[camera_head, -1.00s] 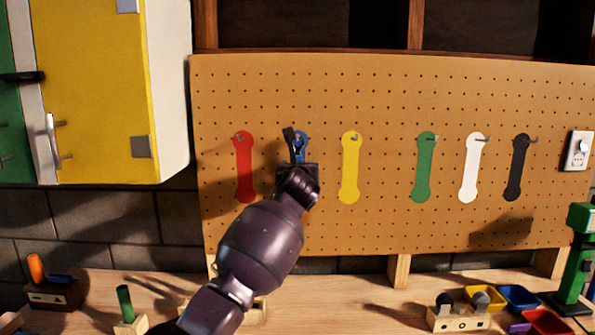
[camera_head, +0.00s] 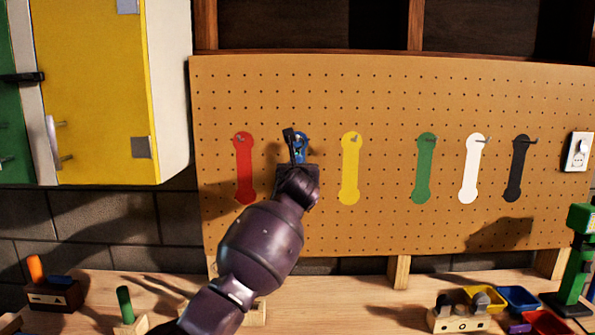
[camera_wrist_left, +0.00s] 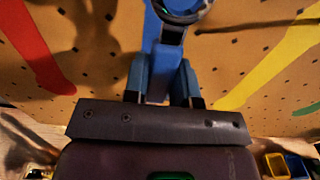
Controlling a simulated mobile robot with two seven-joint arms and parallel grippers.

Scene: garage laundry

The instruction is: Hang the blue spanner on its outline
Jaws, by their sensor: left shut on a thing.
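The blue spanner (camera_wrist_left: 168,62) is held upright between the fingers of my left gripper (camera_wrist_left: 163,84). Its ring end (camera_wrist_left: 180,12) shows at the top edge of the left wrist view, close in front of the pegboard (camera_wrist_left: 235,50). In the head view the gripper (camera_head: 297,160) is at the board between the red outline (camera_head: 244,170) and the yellow outline (camera_head: 350,170). A little blue of the spanner (camera_head: 301,146) shows above the gripper. The gripper and arm cover most of this spot, so I cannot tell whether the ring is around a hook. My right gripper is not in view.
Green (camera_head: 424,170), white (camera_head: 472,170) and black (camera_head: 516,170) outlines with hooks are farther right. A yellow cabinet (camera_head: 95,90) stands at the left. The workbench (camera_head: 360,295) below carries wooden blocks and coloured bins (camera_head: 517,297); its middle is mostly clear.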

